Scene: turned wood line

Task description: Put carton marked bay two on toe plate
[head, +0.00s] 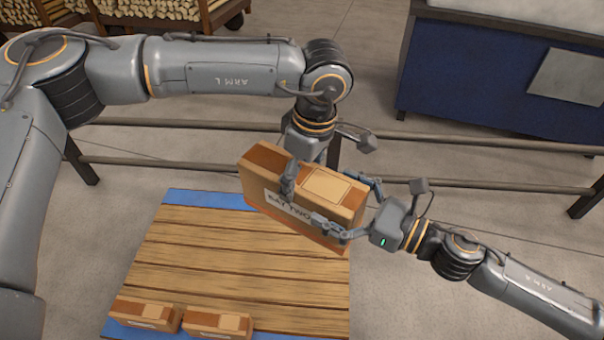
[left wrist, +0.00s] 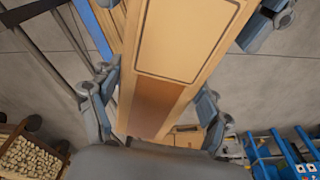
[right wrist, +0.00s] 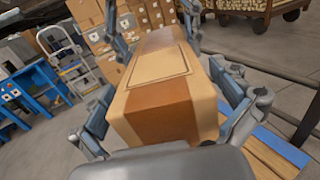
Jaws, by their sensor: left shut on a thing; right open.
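The carton marked BAY TWO (head: 264,160) is held tilted above the far right part of the pallet. It fills the middle of the left wrist view (left wrist: 190,40) and the right wrist view (right wrist: 160,85). My left gripper (head: 302,168) is shut on it from its far side, one finger across the labelled face. My right gripper (head: 343,202) is open, its fingers on either side of the carton's right end; contact is unclear. A hand truck (right wrist: 62,50) stands at the left of the right wrist view; its toe plate is hard to make out.
The slatted pallet (head: 190,255) bears two more cartons, one at the near left (head: 146,314) and one beside it (head: 217,323). A rail (head: 200,163) runs behind the pallet. A blue bench (head: 450,90) stands at the back right, and wood racks (head: 205,15) at the back left.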

